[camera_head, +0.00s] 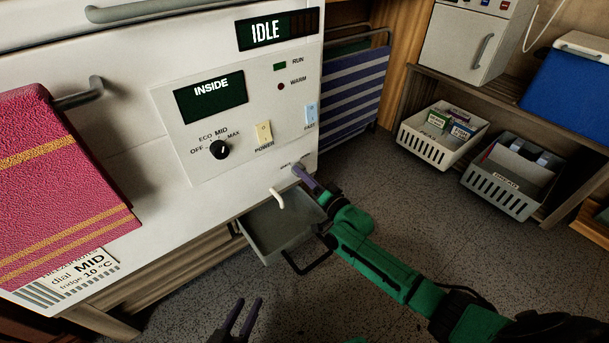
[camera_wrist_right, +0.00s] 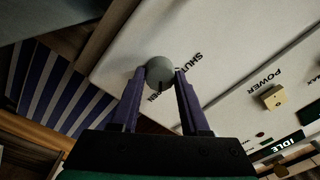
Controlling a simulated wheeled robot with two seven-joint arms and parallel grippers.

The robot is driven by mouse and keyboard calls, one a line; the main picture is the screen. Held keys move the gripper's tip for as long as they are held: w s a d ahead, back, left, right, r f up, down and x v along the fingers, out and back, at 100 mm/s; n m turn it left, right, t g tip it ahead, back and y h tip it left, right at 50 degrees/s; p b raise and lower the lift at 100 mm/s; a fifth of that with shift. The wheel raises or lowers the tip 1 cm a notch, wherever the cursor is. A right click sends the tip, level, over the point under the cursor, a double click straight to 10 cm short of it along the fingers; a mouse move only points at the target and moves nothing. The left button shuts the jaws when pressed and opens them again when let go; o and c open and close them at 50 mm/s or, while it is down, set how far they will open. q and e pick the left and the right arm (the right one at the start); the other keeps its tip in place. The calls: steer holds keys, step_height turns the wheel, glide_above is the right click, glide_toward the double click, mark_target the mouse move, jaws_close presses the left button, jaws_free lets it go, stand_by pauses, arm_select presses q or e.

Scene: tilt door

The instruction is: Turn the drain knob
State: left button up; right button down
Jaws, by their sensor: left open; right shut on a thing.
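The drain knob is a round grey knob (camera_wrist_right: 160,72) in the right wrist view, set on the white panel between the printed words SHUT and OPEN. The O of OPEN is covered. A dark mark shows at the knob's lower edge. My right gripper (camera_wrist_right: 163,80) is shut on the knob, one purple finger on each side. In the head view my right gripper (camera_head: 299,170) reaches the lower right corner of the white appliance (camera_head: 130,160) and hides most of the knob. My left gripper (camera_head: 240,318) is open and empty at the bottom, apart from the appliance.
A white spout (camera_head: 277,197) sticks out above a grey tray (camera_head: 268,232) with a dark handle. A black dial (camera_head: 219,150) and a POWER switch (camera_head: 264,133) are on the panel. A red towel (camera_head: 60,185) hangs at left. Baskets (camera_head: 502,180) stand at right. Floor between is clear.

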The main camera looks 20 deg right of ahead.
steer(key=shift+c, duration=2)
jaws_free()
arm_select(q)
steer(key=shift+m+g, duration=0.3)
steer(key=shift+g, duration=0.3)
step_height(320, 180, up, 6)
steer(key=p, duration=0.5)
steer(key=shift+a+f, duration=0.1)
arm_select(e)
steer(key=v, duration=1.4)
steer(key=shift+s, duration=0.35)
